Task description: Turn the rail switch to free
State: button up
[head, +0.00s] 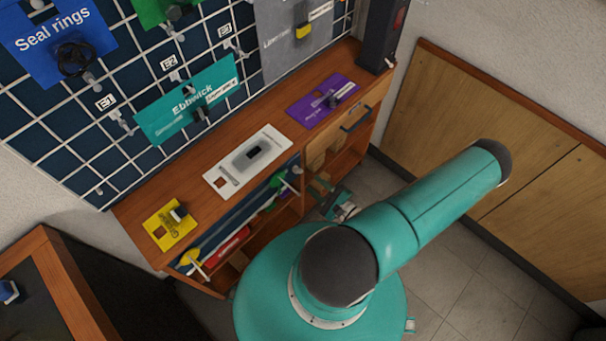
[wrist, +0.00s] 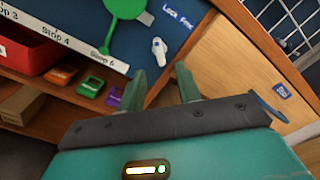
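The rail switch (wrist: 158,46) is a small white lever on the dark blue panel in the wrist view. A label reading "Lock Free" (wrist: 178,15) is printed beside it. I cannot tell which word the lever points to. My gripper (wrist: 162,82) is open and empty, its two green fingers apart. In the wrist view the switch appears above the gap between the fingertips, with no contact visible. In the head view my gripper (head: 338,206) is low in front of the bench, partly hidden by my arm. The switch cannot be made out there.
A green slider (wrist: 122,14) with a pale tab sits left of the switch. A white stop strip (wrist: 62,38) runs below the panel. A red bin (wrist: 28,45) and several small coloured blocks are on the shelf beneath. A wooden drawer front (head: 335,135) is close by.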

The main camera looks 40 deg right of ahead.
aim_at(300, 173)
jog(key=w, duration=0.6)
jog(key=shift+w+a, duration=0.1)
jog(key=shift+w, duration=0.1)
grip_shut()
